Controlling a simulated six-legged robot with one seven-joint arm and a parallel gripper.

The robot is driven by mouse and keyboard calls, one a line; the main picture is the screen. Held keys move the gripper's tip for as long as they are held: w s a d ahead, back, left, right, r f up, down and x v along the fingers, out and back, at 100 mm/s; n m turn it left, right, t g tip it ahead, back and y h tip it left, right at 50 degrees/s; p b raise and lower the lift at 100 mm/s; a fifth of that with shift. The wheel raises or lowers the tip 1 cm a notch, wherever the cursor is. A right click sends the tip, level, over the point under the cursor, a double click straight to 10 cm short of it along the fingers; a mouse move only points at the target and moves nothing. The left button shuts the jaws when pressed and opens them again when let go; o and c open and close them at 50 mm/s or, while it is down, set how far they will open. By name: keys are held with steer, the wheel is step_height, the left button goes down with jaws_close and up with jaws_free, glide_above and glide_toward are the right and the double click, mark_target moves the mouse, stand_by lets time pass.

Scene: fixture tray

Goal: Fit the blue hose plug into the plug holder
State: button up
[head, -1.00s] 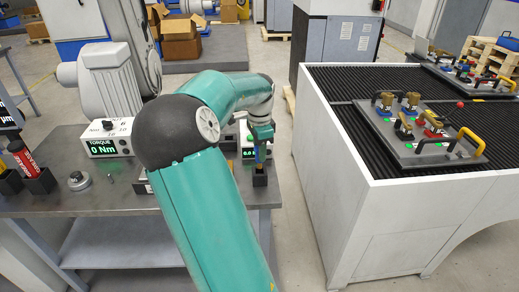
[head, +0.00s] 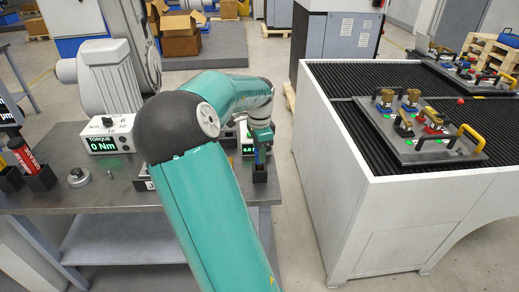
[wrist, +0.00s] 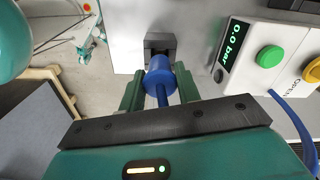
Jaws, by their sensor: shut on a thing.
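My gripper (wrist: 159,82) is shut on the blue hose plug (wrist: 159,70), with one green finger on each side of it. A blue hose runs from the plug back toward the wrist. The black plug holder (wrist: 160,42) is straight beyond the plug in the wrist view. In the head view, my gripper (head: 260,138) points down over the plug holder (head: 260,174), at the right end of the bench. A bit of the blue plug (head: 260,156) shows between them. Its lower end is hidden, seemingly inside the holder; how deep I cannot tell.
A pressure box (wrist: 262,48) reading 0.0 bar, with a green button, is right of the holder. A torque box (head: 103,138) and a red tube in a black holder (head: 38,174) stand further left on the bench (head: 120,195). A white table with a fixture tray (head: 415,150) is at right.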

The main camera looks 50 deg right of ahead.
steer(key=shift+f, duration=1.05)
steer(key=o, duration=1.1)
step_height(320, 180, up, 14)
steer(key=shift+f, duration=0.1)
